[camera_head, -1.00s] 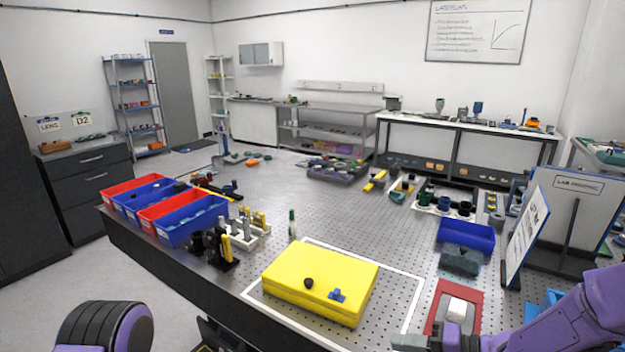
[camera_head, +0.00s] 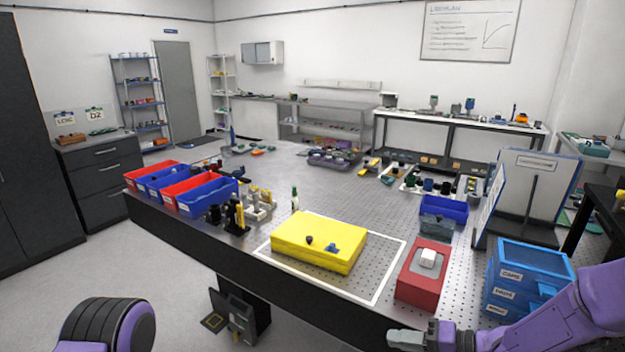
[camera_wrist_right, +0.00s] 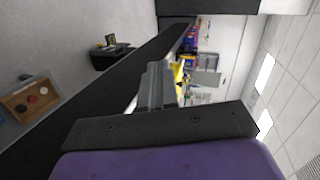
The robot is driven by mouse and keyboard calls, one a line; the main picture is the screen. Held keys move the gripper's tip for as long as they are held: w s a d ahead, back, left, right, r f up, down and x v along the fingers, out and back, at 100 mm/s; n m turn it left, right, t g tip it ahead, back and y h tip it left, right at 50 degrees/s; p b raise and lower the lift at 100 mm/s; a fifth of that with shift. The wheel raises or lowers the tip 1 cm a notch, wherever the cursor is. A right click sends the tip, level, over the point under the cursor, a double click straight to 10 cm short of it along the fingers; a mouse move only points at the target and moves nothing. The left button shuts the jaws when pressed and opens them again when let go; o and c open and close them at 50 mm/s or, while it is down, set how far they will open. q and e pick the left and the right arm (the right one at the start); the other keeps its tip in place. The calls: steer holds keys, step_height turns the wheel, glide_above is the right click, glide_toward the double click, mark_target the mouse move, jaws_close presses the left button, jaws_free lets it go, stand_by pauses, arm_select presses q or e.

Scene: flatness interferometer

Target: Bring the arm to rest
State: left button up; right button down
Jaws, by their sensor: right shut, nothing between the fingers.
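My right arm, purple, comes in from the lower right in the head view. Its gripper (camera_head: 408,338) is dark grey and sits in front of the table's near edge, below the red block. It is shut and empty. In the right wrist view the closed fingers (camera_wrist_right: 158,85) point toward the table edge and the yellow case. My left arm shows only as a purple and black rounded link at the lower left of the head view; its gripper is out of the picture.
The perforated table (camera_head: 378,262) carries a yellow case (camera_head: 300,255), a red block (camera_head: 418,290) with a white piece on top, blue drawers (camera_head: 505,270) and red and blue bins (camera_head: 185,208). Open floor (camera_head: 110,265) lies in front at left.

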steer(key=w+d+f+m+t+h+b, duration=0.1)
steer(key=w+d+f+t+h+b, duration=0.1)
steer(key=d+f+t+h, duration=0.45)
steer(key=s+d+f+m+g+h+b, duration=0.1)
steer(key=s+f+g+h, duration=0.2)
steer(key=f, duration=0.4)
steer(key=s+d+f+h+b, duration=0.2)
steer(key=s+f+h, duration=0.15)
steer(key=f, duration=0.35)
arm_select(q)
step_height(320, 180, down, 9)
steer(key=b, duration=0.4)
steer(key=shift+w+f, duration=0.2)
steer(key=shift+w, duration=0.15)
arm_select(e)
steer(key=s+d+f+g+h, duration=0.1)
steer(key=s+f+g, duration=0.1)
steer(key=s+f, duration=0.2)
steer(key=s+f+g+h, duration=0.1)
steer(key=s+f, duration=0.4)
steer(key=s, duration=0.6)
steer(key=s+d+f+g+h, duration=0.1)
steer(key=s+f+g, duration=0.3)
steer(key=s, duration=0.4)
steer(key=shift+s+d+f+m, duration=0.2)
steer(key=shift+d+f+m, duration=0.1)
steer(key=shift+f, duration=0.3)
